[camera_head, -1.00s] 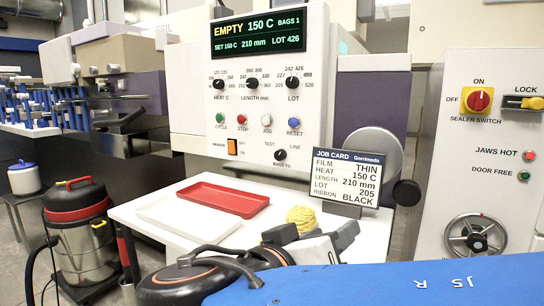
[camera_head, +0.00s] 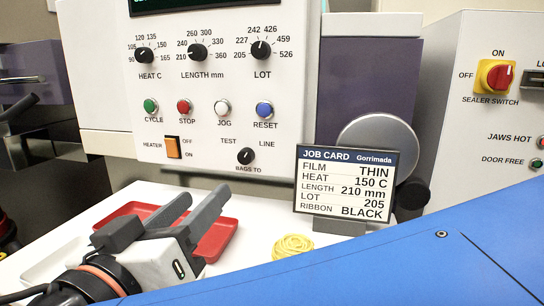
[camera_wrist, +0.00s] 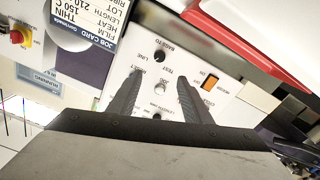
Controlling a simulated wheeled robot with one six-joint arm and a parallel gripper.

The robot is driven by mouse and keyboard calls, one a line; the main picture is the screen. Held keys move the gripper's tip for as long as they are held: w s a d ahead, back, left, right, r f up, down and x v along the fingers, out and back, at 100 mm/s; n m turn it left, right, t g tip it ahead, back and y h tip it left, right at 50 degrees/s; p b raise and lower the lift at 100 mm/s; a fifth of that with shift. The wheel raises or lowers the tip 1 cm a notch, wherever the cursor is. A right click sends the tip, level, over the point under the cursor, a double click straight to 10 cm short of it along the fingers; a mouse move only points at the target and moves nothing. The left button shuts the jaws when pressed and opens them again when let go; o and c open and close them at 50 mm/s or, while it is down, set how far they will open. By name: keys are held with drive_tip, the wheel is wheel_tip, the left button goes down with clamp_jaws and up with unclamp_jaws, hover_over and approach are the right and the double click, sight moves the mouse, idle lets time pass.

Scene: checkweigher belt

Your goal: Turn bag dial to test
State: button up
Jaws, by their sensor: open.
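The bag dial (camera_head: 246,156) is a small black knob labelled BAGS TO, low on the white panel (camera_head: 205,125). TEST is printed at its upper left and LINE at its upper right. Its small light mark appears to lean toward LINE. In the wrist view the dial (camera_wrist: 160,57) shows upside down, just past the fingertips. My gripper (camera_head: 206,196) is open and empty, in front of the panel and lower left of the dial in the head view. In the wrist view its two dark fingers (camera_wrist: 160,77) stand apart, with the panel between them. Nothing touches the dial.
A job card (camera_head: 345,184) stands right of the dial on the white table, beside a yellow coil (camera_head: 293,246). A red tray (camera_head: 216,240) lies behind my gripper. A grey disc (camera_head: 378,145) sticks out at right.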

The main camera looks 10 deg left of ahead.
sight(244, 159)
drive_tip(key=w, duration=0.5)
drive_tip(key=w+d, duration=0.1)
drive_tip(key=w, duration=1)
drive_tip(key=shift+w+d, duration=0.2)
drive_tip(key=shift+w, duration=0.2)
drive_tip(key=c, duration=1.1)
drive_tip(key=shift+o, duration=0.2)
drive_tip(key=shift+n, duration=0.4)
drive_tip(key=n, duration=1.1)
